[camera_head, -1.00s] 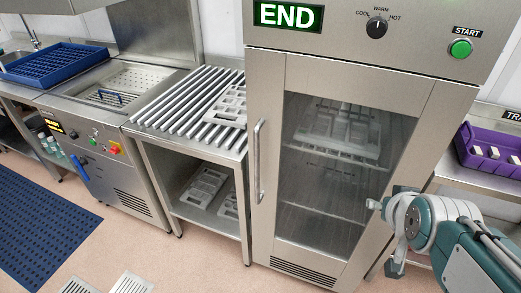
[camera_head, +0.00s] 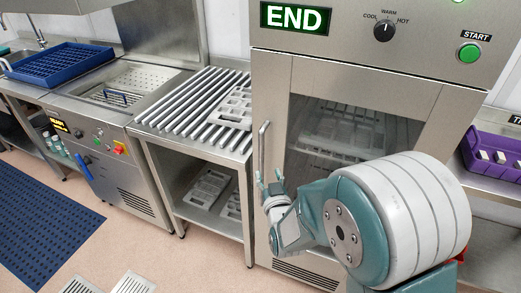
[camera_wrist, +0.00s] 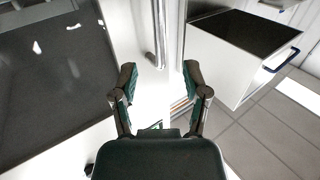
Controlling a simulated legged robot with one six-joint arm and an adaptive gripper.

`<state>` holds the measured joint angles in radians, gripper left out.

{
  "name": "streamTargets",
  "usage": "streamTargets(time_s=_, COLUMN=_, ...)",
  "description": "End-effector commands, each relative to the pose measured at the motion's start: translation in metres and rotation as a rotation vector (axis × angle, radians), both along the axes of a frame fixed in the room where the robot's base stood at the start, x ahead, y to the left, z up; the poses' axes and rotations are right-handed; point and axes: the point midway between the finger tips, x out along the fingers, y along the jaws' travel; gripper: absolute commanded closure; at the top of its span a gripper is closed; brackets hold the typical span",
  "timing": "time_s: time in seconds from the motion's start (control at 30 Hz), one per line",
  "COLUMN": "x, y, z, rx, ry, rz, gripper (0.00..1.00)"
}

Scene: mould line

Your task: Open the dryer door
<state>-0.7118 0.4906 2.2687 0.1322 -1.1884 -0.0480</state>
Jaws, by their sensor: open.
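The dryer door (camera_head: 360,124) is shut. It has a steel frame and a glass pane, and pale moulds show on a rack behind the glass. Its vertical bar handle (camera_head: 263,146) is on the left edge of the door. The handle also shows in the wrist view (camera_wrist: 159,35), running down toward the space between my fingers. My gripper (camera_head: 271,178) is open in front of the lower part of the handle. In the wrist view my gripper (camera_wrist: 158,82) has its fingers apart, one on each side of the handle's line. I cannot tell whether they touch it.
The dryer panel reads END (camera_head: 295,18), with a dial (camera_head: 384,31) and a green start button (camera_head: 470,53). A slatted rack table (camera_head: 195,115) stands close on the left. A purple tray (camera_head: 490,155) is on the right. Open floor lies at front left.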

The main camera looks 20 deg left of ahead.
Motion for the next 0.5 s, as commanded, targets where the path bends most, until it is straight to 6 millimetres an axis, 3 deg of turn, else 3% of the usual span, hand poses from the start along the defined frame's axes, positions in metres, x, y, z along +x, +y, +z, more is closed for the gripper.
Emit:
streamTargets(time_s=0.17, x=0.013, y=0.009, z=0.000, rx=0.004, ry=-0.006, rz=0.000, gripper=0.40)
streamTargets(time_s=0.5, x=0.064, y=0.043, z=-0.001, rx=0.003, ry=-0.004, rz=-0.001, gripper=0.40)
